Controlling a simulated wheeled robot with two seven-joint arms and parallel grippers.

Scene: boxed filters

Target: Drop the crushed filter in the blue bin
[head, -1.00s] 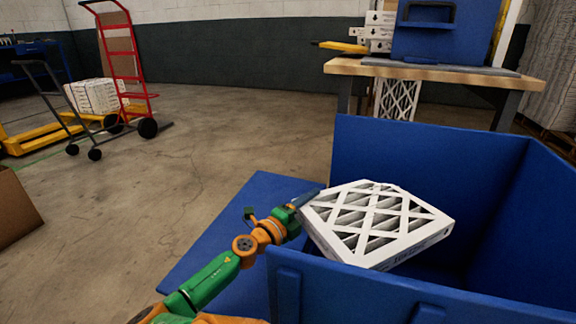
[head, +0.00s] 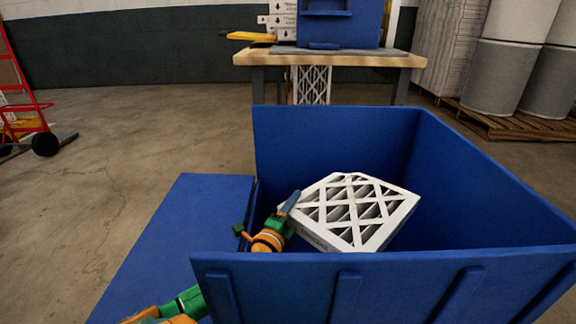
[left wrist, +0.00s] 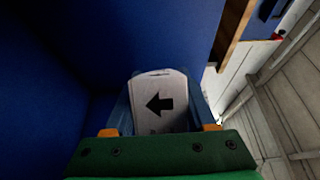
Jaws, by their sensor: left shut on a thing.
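A white-framed filter (head: 352,210) with a lattice face and dark pleats is tilted inside the opening of the blue bin (head: 370,285) in the head view. My left gripper (head: 289,204) is shut on the filter's left edge, and the gripper and wrist are over the bin's left side. In the left wrist view, the filter's white side (left wrist: 160,102) with a black arrow sits between my fingers. The bin's blue wall fills much of that view. Whether the filter touches the bin floor is hidden. My right gripper is not in view.
A blue panel (head: 165,245) lies left of the bin. A wooden-topped workbench (head: 330,59) with boxes and blue equipment stands behind it. Another filter (head: 311,86) shows under the bench. A red hand truck (head: 22,95) is at far left. Large rolls stand on a pallet (head: 510,122) at right.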

